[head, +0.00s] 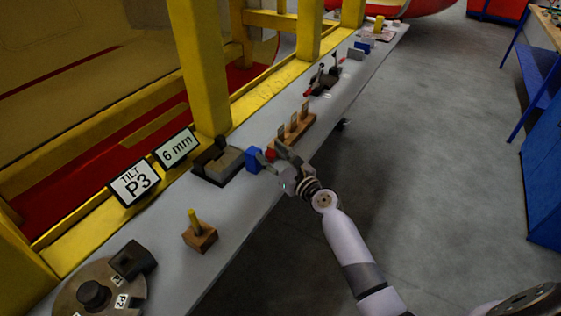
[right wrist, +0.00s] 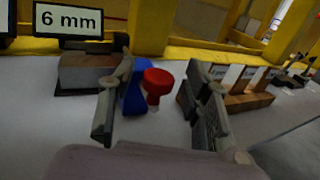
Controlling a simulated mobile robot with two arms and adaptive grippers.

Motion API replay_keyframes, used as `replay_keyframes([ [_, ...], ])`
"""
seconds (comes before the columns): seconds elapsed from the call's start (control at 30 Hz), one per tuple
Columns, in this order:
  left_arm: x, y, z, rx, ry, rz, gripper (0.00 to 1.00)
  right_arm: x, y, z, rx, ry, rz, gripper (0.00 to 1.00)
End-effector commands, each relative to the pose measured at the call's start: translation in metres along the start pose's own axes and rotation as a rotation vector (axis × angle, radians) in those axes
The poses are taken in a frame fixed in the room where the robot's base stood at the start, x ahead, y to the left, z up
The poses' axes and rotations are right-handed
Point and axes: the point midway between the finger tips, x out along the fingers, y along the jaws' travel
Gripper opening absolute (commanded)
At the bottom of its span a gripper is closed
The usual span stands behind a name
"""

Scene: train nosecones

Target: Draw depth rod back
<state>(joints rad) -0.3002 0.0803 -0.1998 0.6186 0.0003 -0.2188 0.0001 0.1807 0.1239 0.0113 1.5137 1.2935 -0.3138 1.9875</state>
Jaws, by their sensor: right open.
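A red knob (head: 271,155), which looks like the end of the depth rod, sits beside a blue block (head: 254,160) on the grey bench. In the right wrist view the red knob (right wrist: 157,82) stands in front of the blue block (right wrist: 133,97), on a short red stem. My right gripper (head: 278,165) is open at the knob. In the right wrist view its fingers (right wrist: 160,110) are spread to either side of the knob, with visible gaps. The rod's length behind the knob is hidden. My left gripper is not in view.
A dark-and-tan block fixture (head: 218,162) stands left of the blue block. A wooden rack with upright plates (head: 295,130) is close on the right. Signs read "6 mm" (head: 177,148) and "TILT P3" (head: 134,182). A wooden block with yellow peg (head: 200,236) stands nearer, by a round dial (head: 70,300).

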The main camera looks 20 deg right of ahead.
Motion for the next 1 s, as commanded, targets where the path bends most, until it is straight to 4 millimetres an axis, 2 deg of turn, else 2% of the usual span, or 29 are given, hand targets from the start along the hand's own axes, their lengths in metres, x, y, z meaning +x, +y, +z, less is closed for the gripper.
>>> replay_keyframes([
  [0.17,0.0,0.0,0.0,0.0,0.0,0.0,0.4,-0.029,0.0,-0.002,-0.001,0.003,-0.002,0.45],
  [0.4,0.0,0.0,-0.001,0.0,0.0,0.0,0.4,-0.081,0.0,-0.002,0.0,0.004,-0.002,0.45],
  [0.53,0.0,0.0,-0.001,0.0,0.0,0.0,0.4,-0.102,0.0,-0.002,-0.002,0.003,-0.001,0.45],
  [0.7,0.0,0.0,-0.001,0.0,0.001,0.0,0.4,-0.114,-0.001,-0.001,-0.001,0.002,-0.002,0.45],
  [1.0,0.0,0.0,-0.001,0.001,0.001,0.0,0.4,-0.116,-0.001,0.0,-0.001,0.001,-0.001,0.45],
])
